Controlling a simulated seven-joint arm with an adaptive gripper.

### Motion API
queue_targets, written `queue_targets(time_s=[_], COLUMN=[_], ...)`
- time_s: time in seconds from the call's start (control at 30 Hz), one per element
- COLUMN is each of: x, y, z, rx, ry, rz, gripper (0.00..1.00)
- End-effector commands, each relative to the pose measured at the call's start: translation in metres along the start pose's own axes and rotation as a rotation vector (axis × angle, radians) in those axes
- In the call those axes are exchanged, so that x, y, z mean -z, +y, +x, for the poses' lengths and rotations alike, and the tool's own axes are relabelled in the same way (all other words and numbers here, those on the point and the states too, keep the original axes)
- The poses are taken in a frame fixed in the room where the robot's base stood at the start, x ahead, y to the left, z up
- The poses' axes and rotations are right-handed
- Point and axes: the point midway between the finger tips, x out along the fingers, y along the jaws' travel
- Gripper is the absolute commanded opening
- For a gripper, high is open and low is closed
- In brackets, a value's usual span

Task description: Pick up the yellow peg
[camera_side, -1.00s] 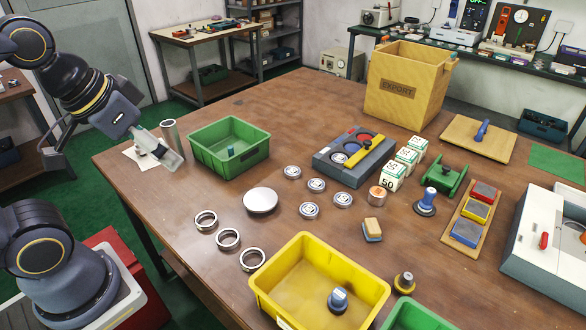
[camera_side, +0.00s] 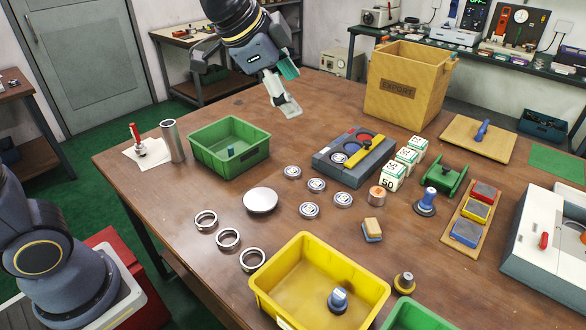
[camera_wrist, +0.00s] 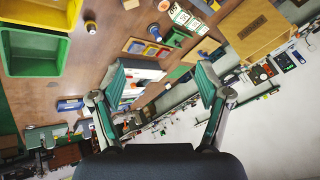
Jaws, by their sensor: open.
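My gripper (camera_side: 289,98) is in the air over the back of the table, behind the green bin and well away from the peg. In the wrist view my gripper (camera_wrist: 163,82) has its two fingers wide apart with nothing between them.
A blue peg (camera_side: 338,299) stands inside the yellow bin. Another green bin (camera_side: 418,318) is close in front of the yellow peg. A sponge-like block (camera_side: 372,231), silver discs and rings lie around. A tall EXPORT box (camera_side: 405,88) stands at the back.

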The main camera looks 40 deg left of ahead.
Motion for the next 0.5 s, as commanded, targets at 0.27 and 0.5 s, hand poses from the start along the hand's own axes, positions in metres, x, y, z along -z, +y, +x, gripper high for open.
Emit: queue_targets(time_s=[0.27, 0.5], x=[0.095, 0.098], y=[0.065, 0.148], z=[0.149, 0.241], rx=[-0.273, -0.487], ry=[0.061, 0.040], rz=[0.273, 0.291], gripper=[0.76, 0.76])
